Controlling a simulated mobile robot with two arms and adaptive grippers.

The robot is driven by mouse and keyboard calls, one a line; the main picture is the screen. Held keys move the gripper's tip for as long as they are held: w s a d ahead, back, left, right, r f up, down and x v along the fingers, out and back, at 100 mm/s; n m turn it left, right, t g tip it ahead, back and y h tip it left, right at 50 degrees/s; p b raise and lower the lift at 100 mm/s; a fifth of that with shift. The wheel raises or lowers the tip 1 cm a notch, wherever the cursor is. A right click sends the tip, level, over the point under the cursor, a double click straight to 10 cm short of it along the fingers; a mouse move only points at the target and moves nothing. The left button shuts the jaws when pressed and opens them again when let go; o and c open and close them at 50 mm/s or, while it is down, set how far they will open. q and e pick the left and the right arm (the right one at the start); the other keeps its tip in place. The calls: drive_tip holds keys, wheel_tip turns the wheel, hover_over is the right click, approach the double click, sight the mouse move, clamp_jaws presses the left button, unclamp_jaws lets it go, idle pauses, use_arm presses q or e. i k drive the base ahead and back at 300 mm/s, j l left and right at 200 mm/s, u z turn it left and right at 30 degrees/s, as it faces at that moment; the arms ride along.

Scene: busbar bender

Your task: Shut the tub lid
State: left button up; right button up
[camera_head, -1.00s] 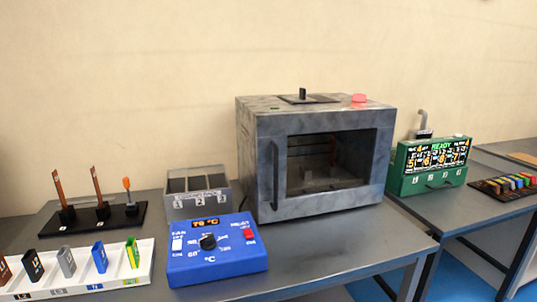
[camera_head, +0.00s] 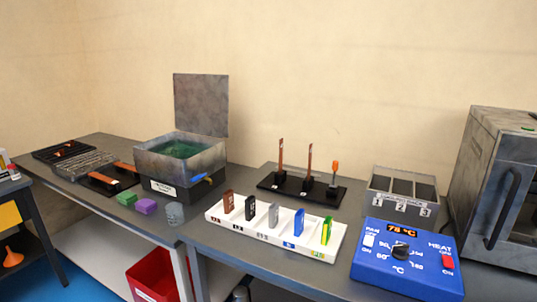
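The tub (camera_head: 158,166) is a grey metal box with green liquid inside, standing on a black base on the left table. Its lid (camera_head: 201,104) is a grey panel standing upright at the tub's back edge, so the tub is open. A small blue piece (camera_head: 203,178) sits at the tub's front right. Neither of my grippers shows in the head view.
A white tray (camera_head: 213,216) with several coloured pieces, a black stand (camera_head: 267,184) with upright rods, a grey three-slot bin (camera_head: 408,178) and a blue control box (camera_head: 366,277) stand right of the tub.

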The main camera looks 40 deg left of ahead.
sight(200, 102)
drive_tip(key=u, duration=2)
drive_tip(key=i+j, duration=0.15)
drive_tip(key=j, duration=0.25)
drive_tip(key=i+j, duration=0.15)
drive_tip(key=j, duration=0.25)
drive_tip(key=i+j, duration=0.15)
drive_tip(key=j, duration=0.2)
